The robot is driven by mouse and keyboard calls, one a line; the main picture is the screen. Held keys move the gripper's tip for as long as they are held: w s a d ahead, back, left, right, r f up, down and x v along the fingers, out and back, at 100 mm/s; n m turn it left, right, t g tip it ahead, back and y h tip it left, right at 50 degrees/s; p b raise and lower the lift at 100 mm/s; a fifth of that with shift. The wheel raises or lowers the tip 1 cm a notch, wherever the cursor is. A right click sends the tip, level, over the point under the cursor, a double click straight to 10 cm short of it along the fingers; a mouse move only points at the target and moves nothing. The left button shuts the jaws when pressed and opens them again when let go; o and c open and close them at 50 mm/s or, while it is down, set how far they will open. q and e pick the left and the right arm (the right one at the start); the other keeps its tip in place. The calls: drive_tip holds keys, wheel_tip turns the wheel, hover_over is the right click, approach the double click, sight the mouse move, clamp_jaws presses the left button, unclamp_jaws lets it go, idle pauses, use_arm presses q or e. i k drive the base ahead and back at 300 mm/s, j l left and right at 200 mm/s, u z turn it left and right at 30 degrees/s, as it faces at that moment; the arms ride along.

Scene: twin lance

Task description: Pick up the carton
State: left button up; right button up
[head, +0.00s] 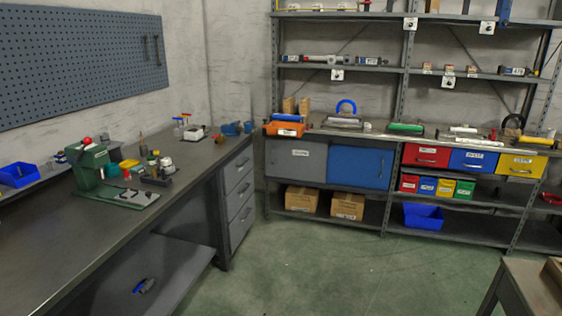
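Two brown cardboard cartons sit on the bottom shelf of the rack at the back. The left carton (302,198) is under the grey cabinet door. The right carton (348,206) is beside it, under the blue door, and has dark print on its front. I cannot tell which one the task means. A brown edge of another box-like thing (553,268) shows on a table at the right edge, mostly cut off. Neither of my grippers shows in the head view.
A dark workbench (60,240) with a green press (108,175) runs along the left. A blue bin (423,216) stands on the bottom shelf. A table (530,290) cuts into the lower right. The green floor (330,270) between is clear.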

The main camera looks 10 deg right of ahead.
sight(289, 103)
drive_tip(key=i+l+z, duration=0.2)
drive_tip(key=i+z, duration=0.15)
drive_tip(key=i, duration=0.65)
drive_tip(key=i+z, duration=0.4)
drive_tip(key=i, duration=0.55)
drive_tip(key=i+u, duration=0.15)
drive_tip(key=i, duration=0.55)
drive_tip(key=i+u, duration=0.1)
drive_tip(key=i, duration=0.65)
drive_tip(key=i+l+u, duration=0.15)
drive_tip(key=i, duration=0.55)
